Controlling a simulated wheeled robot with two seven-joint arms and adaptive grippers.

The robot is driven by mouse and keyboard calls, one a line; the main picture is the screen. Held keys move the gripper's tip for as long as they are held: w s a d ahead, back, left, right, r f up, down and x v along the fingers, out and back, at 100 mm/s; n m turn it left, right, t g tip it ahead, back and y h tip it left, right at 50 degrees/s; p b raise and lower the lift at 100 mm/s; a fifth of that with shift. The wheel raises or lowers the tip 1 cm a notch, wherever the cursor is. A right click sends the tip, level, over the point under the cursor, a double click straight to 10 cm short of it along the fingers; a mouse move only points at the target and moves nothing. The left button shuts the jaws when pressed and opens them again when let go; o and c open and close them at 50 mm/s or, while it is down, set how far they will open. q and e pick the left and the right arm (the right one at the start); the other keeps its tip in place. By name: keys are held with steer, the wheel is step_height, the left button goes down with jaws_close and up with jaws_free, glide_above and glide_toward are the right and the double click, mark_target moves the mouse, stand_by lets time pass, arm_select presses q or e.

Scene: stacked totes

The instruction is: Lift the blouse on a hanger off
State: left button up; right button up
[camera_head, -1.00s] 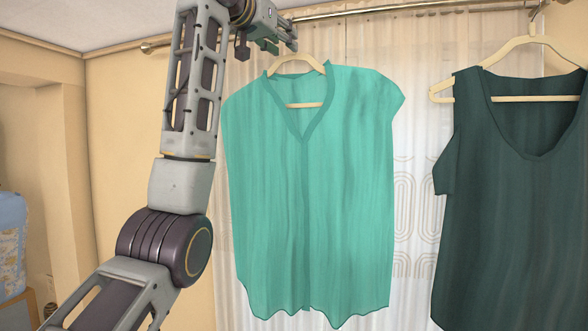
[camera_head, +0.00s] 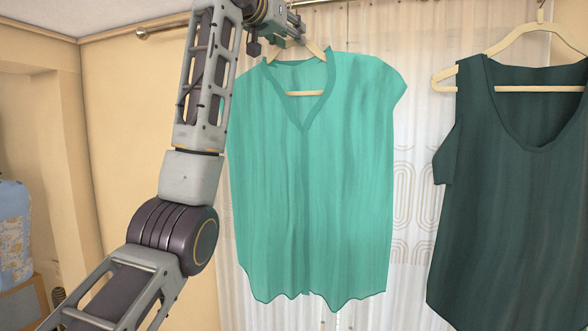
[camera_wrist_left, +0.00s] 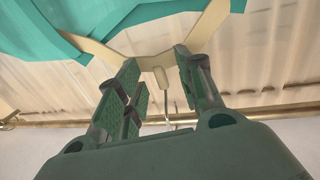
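The teal blouse (camera_head: 310,190) hangs on a cream hanger (camera_head: 305,93) in front of the curtain. My left gripper (camera_head: 298,38) is at the top of this hanger, just above the blouse's neckline. In the left wrist view, the fingers of the left gripper (camera_wrist_left: 162,88) stand apart, one on each side of the hanger's neck (camera_wrist_left: 162,80). A gap shows between the neck and the fingers. The blouse's teal cloth (camera_wrist_left: 110,30) fills the upper left of that view. My right gripper is not in view.
A dark green sleeveless top (camera_head: 515,210) hangs to the right on another cream hanger (camera_head: 530,36). The metal rail (camera_head: 170,30) runs along the top. The patterned curtain (camera_head: 415,170) is behind. A blue patterned object (camera_head: 14,230) stands at the far left.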

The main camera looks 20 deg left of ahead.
arm_select(q)
steer(key=shift+w+d+p, duration=0.25)
steer(key=shift+w+p, duration=0.2)
steer(key=shift+w, duration=0.85)
jaws_close()
